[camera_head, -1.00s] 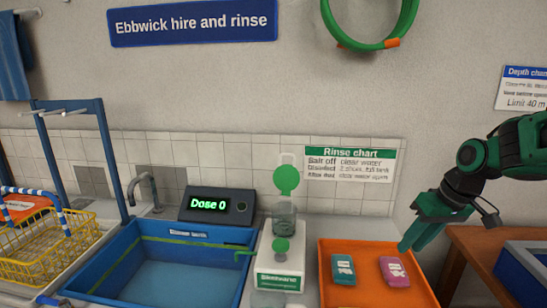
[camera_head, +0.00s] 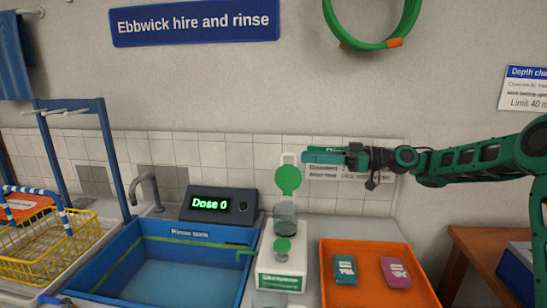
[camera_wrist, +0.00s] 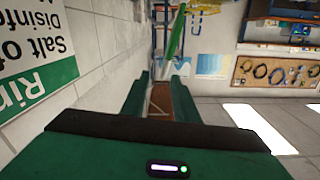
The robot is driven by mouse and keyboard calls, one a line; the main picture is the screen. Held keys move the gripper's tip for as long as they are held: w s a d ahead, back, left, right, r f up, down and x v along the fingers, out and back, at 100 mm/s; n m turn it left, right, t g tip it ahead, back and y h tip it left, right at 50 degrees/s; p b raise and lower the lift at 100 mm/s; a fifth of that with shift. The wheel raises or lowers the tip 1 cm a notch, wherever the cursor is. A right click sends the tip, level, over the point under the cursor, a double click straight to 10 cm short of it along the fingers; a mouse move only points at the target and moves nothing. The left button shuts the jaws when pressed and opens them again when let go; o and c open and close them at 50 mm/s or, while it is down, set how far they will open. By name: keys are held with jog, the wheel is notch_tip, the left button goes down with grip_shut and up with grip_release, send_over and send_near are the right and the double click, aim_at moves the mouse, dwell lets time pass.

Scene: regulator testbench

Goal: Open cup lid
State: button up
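A clear grey-green cup (camera_head: 285,218) sits on a white dispenser stand (camera_head: 280,262) with a green knob (camera_head: 282,245). A round green lid-like disc (camera_head: 289,180) stands upright above the cup, its flat face toward the head camera. It appears nearly edge-on as a green strip (camera_wrist: 176,35) in the wrist view, beyond the fingers. My gripper (camera_head: 306,156) is just right of and slightly above the disc, pointing left. I cannot tell the exact depth gap to the disc.
The tiled wall with the rinse chart (camera_wrist: 30,80) is close beside my gripper. An orange tray (camera_head: 368,293) with a teal packet (camera_head: 344,270) and a pink packet (camera_head: 395,271) is at right. A blue rinse tank (camera_head: 175,285) and a "Dose 0" display (camera_head: 218,205) are at left.

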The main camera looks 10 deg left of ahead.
aim_at(284, 154)
jog(key=shift+n, duration=0.3)
jog(key=a, duration=1.1)
jog(key=shift+a+r, duration=0.2)
grip_shut()
